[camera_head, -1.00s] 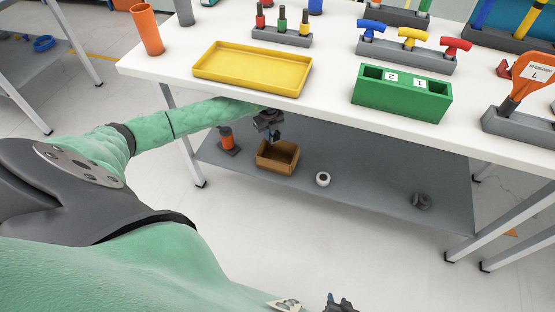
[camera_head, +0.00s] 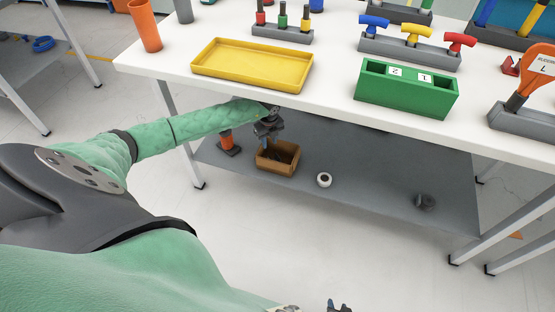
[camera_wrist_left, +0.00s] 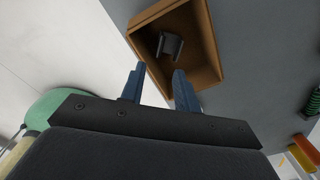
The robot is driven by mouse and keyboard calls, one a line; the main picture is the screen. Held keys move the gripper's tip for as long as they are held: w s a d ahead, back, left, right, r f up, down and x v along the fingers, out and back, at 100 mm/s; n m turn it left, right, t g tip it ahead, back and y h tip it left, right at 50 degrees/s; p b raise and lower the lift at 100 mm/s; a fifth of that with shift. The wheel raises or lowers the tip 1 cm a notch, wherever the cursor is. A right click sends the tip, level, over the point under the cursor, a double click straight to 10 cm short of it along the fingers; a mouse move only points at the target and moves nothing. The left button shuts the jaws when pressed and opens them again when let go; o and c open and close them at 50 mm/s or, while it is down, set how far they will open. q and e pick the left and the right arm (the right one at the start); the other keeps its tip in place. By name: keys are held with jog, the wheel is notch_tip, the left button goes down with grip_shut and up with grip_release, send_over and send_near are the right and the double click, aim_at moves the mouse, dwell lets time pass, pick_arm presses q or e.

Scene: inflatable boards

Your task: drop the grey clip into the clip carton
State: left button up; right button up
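The clip carton (camera_head: 277,168) is an open brown box on the grey lower shelf, under the worktable. It also shows in the left wrist view (camera_wrist_left: 208,45). The grey clip (camera_wrist_left: 171,46) lies inside the carton, apart from my fingers in the left wrist view. My left gripper (camera_head: 270,138) is just above the carton, below the tabletop edge. In the left wrist view its two blue-grey fingers (camera_wrist_left: 158,85) are spread with nothing between them. My right gripper (camera_head: 338,308) shows only as a small dark tip at the bottom edge; its fingers cannot be read.
On the shelf (camera_head: 370,180) are a white roll (camera_head: 324,180), a dark grey round part (camera_head: 426,202) and an orange-and-black item (camera_head: 227,143). The tabletop above holds a yellow tray (camera_head: 252,66) and a green box (camera_head: 406,89). The table edge overhangs my left arm.

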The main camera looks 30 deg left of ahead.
pick_arm(q)
notch_tip(320, 180, up, 8)
dwell(0.7)
jog(key=shift+f, duration=0.15)
